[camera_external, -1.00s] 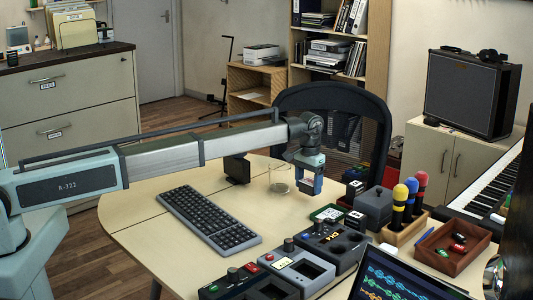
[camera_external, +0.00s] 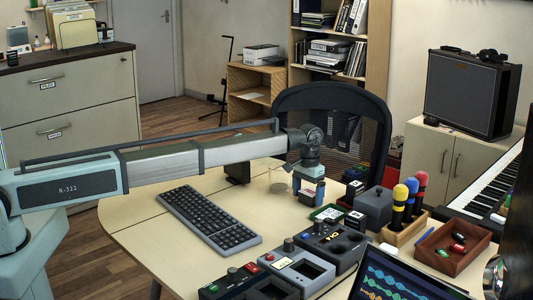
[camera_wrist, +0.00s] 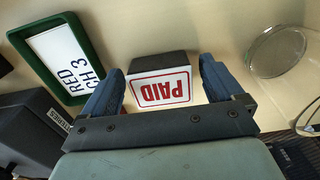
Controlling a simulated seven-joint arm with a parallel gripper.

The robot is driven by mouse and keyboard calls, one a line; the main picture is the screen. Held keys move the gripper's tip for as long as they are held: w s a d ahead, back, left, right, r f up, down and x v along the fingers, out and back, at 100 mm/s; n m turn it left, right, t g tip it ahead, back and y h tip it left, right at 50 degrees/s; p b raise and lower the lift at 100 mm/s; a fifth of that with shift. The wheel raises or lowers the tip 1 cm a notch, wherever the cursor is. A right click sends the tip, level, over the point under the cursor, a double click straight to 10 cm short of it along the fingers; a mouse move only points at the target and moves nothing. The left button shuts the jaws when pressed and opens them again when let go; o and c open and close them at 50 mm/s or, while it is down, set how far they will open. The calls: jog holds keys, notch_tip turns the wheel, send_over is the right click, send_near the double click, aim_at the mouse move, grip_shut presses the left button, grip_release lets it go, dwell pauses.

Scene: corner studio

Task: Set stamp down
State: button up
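The stamp (camera_wrist: 160,88) is a dark block with a white label that reads PAID in red, upside down in the wrist view. It lies between the two blue fingers of my gripper (camera_wrist: 163,72), with a narrow gap showing on the right side. The gripper looks open around it. In the external view my gripper (camera_external: 311,190) is low over the table, just behind the green-rimmed tray (camera_external: 327,213). The stamp is small and partly hidden by the fingers there, so its contact with the table is hard to see.
The green-rimmed tray (camera_wrist: 42,62) is left of the stamp in the wrist view. A clear glass (camera_wrist: 277,50) stands to the right. A grey box (camera_external: 373,205) and several small blocks are nearby. The keyboard (camera_external: 210,218) lies left of the gripper, with bare table between.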

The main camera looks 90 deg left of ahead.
aim_at(308, 192)
jog(key=shift+o, duration=0.2)
notch_tip(308, 192, up, 12)
jog(key=shift+r, duration=0.15)
dwell(0.5)
dwell(0.4)
